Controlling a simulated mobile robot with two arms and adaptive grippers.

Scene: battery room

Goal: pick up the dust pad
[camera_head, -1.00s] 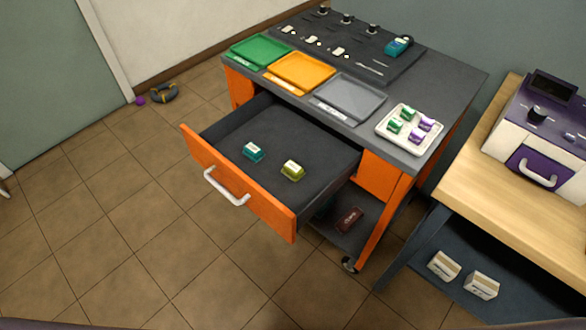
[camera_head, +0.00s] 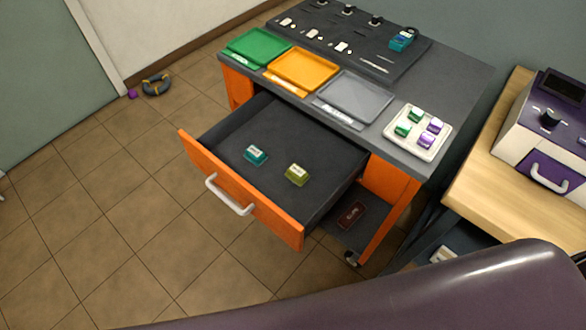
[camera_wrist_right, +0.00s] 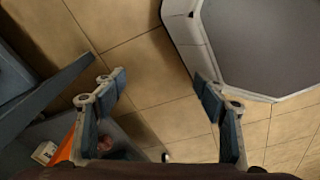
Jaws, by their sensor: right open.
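A dark red, flat block with pale lettering (camera_head: 352,215), likely the dust pad, lies on the cart's low shelf (camera_head: 335,232), below and right of the open drawer. The lettering is too small to read for certain. A reddish shape (camera_wrist_right: 107,145), probably the same block, shows low in the right wrist view, partly behind a finger. My right gripper (camera_wrist_right: 160,88) is open and empty, its fingers wide apart over the tiled floor. It does not show in the head view. My left gripper is not in view.
The orange drawer (camera_head: 240,195) stands open with a teal and an olive block inside. The cart top holds trays (camera_head: 355,95) and small blocks. A wooden bench (camera_head: 485,185) is close on the right.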

